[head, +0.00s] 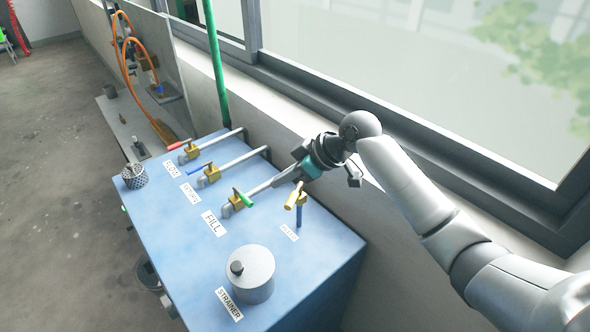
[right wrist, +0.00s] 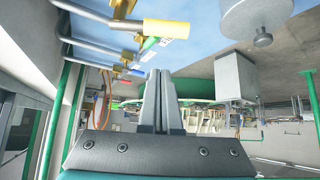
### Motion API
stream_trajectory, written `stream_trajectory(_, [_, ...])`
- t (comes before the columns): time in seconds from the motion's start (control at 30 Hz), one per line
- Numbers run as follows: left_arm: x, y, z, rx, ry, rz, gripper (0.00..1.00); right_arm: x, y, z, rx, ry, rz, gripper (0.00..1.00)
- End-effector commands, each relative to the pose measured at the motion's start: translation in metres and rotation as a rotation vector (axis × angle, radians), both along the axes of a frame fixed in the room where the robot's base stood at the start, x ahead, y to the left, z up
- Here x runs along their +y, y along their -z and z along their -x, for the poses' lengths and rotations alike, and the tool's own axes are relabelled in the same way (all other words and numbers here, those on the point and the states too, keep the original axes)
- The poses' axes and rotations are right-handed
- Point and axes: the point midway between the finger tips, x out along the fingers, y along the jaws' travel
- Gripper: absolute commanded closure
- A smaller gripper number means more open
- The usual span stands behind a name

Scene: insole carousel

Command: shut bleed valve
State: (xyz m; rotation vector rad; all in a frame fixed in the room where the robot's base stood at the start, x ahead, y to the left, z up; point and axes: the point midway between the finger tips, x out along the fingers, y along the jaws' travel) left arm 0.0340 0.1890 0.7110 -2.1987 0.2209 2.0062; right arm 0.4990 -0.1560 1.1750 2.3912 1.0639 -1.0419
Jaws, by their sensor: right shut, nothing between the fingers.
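The bleed valve is a brass valve with a yellow lever (head: 295,195) on a short blue upright pipe (head: 299,216), by a small, hard-to-read label (head: 289,233) on the blue bench top. The yellow lever slants across the top of its pipe. In the right wrist view the yellow lever (right wrist: 180,29) is large, above the fingers. My right gripper (head: 278,182) is shut and empty, just beyond and left of the lever, near the fill pipe. Its closed fingers (right wrist: 164,76) show in the right wrist view; I see no contact with the lever. My left gripper is not in view.
Valves with a green lever (head: 243,198), a blue lever (head: 199,169) and a red lever (head: 180,144) stand along the bench (head: 190,261). A grey strainer pot (head: 257,270) is in front. A mesh cup (head: 134,176) sits at the left edge. A window wall is behind.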

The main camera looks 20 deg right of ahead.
Motion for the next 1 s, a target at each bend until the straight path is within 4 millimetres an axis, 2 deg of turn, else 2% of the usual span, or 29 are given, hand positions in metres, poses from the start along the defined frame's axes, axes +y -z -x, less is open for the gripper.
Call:
stream_trajectory(0.1, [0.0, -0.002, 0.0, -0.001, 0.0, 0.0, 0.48, 0.013, 0.016, -0.011, 0.001, 0.0, -0.003, 1.0])
stream_trajectory(0.2, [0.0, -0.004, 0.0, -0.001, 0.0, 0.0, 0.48, 0.016, 0.027, -0.014, 0.002, 0.001, 0.001, 1.0])
stream_trajectory(0.3, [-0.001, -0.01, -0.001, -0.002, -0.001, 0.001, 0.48, 0.003, 0.028, -0.003, 0.002, 0.003, 0.004, 1.0])
stream_trajectory(0.5, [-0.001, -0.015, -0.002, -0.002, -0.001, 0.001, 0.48, -0.009, 0.031, 0.008, 0.0, 0.002, 0.003, 1.0])
stream_trajectory(1.0, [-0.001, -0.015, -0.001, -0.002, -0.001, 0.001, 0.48, -0.013, 0.033, 0.011, -0.001, -0.001, 0.002, 1.0])
